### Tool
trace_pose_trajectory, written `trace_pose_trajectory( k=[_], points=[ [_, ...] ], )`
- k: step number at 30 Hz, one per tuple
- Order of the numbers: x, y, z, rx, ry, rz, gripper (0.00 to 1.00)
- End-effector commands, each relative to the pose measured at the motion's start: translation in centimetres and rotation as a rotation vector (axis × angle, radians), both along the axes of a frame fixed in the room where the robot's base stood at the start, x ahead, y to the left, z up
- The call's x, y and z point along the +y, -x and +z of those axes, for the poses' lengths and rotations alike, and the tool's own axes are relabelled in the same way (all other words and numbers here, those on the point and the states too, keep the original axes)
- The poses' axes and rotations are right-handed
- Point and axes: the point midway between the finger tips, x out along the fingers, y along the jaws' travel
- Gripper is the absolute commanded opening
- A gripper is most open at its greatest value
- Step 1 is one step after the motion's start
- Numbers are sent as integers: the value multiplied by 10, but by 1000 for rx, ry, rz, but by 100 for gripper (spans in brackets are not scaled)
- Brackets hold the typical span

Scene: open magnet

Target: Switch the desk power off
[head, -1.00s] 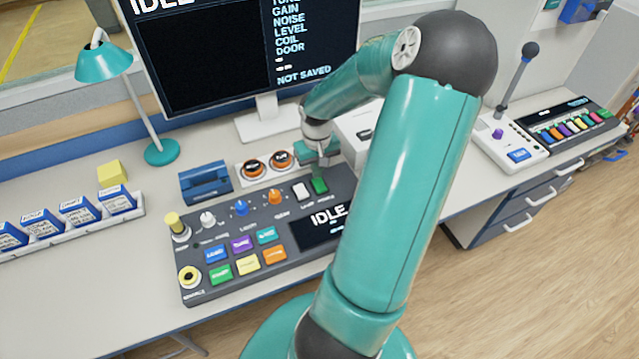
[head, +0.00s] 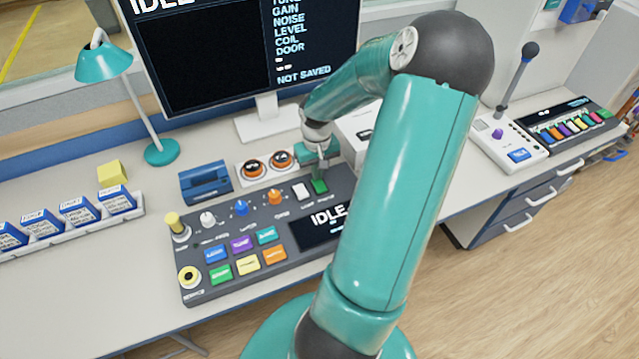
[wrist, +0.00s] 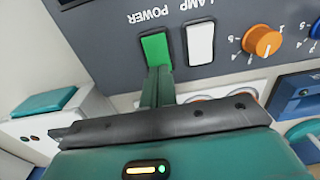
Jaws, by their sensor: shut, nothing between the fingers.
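The green power switch (head: 319,186) sits at the back right of the dark desk console (head: 215,290). In the wrist view the green switch (wrist: 155,50) is under the printed word POWER, beside the white lamp switch (wrist: 200,43). My gripper (head: 319,176) is just behind the switch in the head view. In the wrist view the shut fingers of my gripper (wrist: 157,75) reach the switch's near end and seem to touch it or nearly so. I cannot tell whether the switch is pressed. The console screen (head: 325,222) shows IDLE.
A monitor (head: 245,60) rises at the back. A white box (wrist: 60,125) stands beside the console.

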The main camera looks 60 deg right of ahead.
Motion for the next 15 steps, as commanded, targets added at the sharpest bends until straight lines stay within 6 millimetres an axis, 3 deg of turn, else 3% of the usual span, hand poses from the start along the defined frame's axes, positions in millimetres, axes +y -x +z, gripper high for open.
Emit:
trace_pose_trajectory(
  k=[15],
  points=[
    [0,0,-7,0,-1,1,0]
  ],
)
